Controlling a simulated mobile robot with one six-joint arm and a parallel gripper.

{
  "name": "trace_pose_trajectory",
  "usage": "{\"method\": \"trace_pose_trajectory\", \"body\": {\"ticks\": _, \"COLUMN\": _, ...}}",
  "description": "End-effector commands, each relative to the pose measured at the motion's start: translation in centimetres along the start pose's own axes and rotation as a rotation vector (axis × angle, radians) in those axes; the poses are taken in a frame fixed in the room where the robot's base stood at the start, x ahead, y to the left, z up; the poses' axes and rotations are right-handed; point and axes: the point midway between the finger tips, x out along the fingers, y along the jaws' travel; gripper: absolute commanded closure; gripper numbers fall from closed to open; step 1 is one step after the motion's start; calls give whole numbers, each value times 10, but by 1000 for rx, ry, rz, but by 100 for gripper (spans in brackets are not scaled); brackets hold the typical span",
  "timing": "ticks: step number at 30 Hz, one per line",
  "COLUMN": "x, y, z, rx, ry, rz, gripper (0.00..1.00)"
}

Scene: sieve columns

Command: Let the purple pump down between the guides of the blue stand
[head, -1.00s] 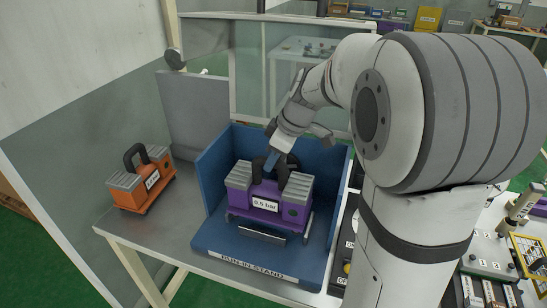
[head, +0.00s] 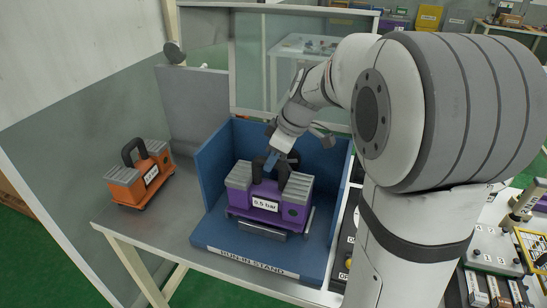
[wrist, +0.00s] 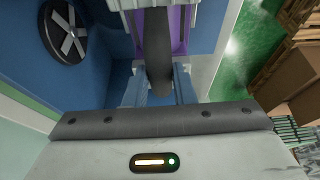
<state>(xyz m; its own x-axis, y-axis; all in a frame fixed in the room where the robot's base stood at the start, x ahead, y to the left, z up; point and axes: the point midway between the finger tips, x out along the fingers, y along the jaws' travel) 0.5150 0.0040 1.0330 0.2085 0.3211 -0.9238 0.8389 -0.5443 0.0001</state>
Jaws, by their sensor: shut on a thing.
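The purple pump (head: 266,206) has grey ribbed tops, a black handle and a "6.5 bar" label. It is upright in the blue stand (head: 210,233), which has a back wall, side walls and a "RUN-IN STAND" strip in front. My gripper (head: 277,159) is above the pump, shut on its black handle. In the wrist view the handle (wrist: 158,60) runs between the blue fingers of my gripper (wrist: 159,88), with a bit of purple body behind. Low rails show at the pump's foot; I cannot tell whether it rests fully on the stand's floor.
An orange pump (head: 140,177) with a black handle stands on the grey table to the left of the stand. A glass screen (head: 280,50) is behind. A bench with several small items is at the right. A round black fan (wrist: 66,31) shows in the wrist view.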

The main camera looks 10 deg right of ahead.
Motion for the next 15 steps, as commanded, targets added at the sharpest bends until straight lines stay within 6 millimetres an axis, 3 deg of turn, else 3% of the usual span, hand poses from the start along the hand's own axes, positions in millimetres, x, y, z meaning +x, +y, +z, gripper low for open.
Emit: {"method": "trace_pose_trajectory", "body": {"ticks": 15, "x": 9, "y": 1, "z": 4, "rx": 0, "ry": 2, "rz": 4, "gripper": 100}}
